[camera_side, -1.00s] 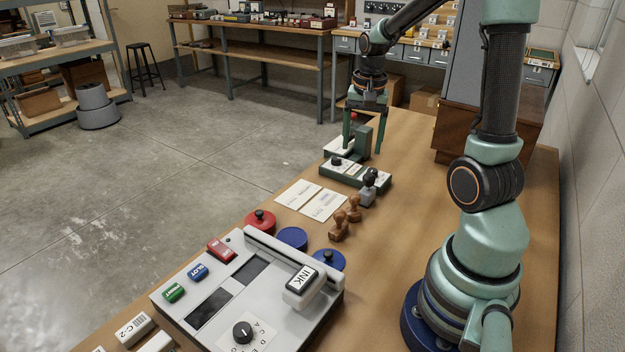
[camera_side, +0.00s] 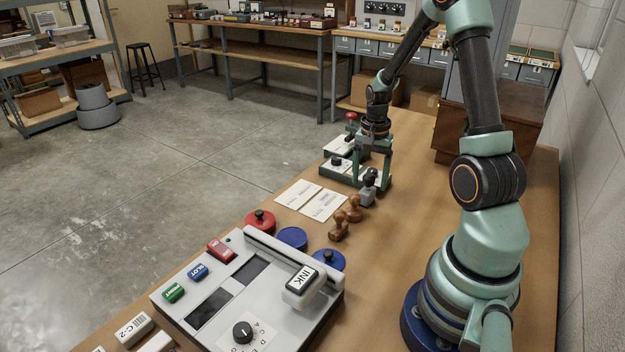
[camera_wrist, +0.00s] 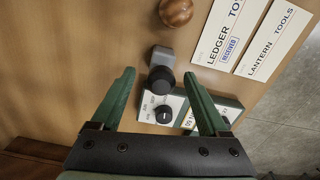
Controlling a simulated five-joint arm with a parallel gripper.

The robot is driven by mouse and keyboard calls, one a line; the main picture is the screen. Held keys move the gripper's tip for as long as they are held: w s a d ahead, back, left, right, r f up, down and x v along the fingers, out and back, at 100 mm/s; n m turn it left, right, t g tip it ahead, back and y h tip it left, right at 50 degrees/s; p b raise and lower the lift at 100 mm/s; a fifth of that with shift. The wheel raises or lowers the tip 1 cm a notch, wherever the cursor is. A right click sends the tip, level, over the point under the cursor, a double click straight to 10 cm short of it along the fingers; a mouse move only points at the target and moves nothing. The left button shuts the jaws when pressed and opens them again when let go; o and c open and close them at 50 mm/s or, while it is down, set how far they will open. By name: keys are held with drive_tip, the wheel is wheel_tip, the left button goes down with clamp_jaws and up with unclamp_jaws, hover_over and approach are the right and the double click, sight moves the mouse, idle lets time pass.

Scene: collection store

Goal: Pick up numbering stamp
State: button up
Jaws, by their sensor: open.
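The likely numbering stamp, a small stamp with a grey block and a round black knob (camera_side: 369,189), stands upright on the wooden bench beside the green-edged dial device. In the wrist view its black knob (camera_wrist: 161,80) and grey block (camera_wrist: 163,56) show ahead, between the lines of my two fingers. My gripper (camera_side: 371,180) has green fingers and is open and empty. In the side view it is at the stamp, just behind or around it; I cannot tell which. In the wrist view the fingertips (camera_wrist: 159,73) lie either side of the knob with gaps.
The green-and-white dial device (camera_side: 337,172) lies close behind the stamp, under my gripper. Two wooden stamps (camera_side: 339,229) stand in front. Paper cards (camera_side: 322,206) lie to the left. A large ink machine (camera_side: 220,262) fills the near bench. The bench to the right is clear.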

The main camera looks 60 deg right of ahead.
sight(368, 188)
drive_tip(key=shift+f, duration=1.75)
clamp_jaws()
drive_tip(key=shift+w+r, duration=0.1)
drive_tip(key=shift+r, duration=0.1)
wheel_tip(368, 188, up, 20)
drive_tip(key=shift+f, duration=0.15)
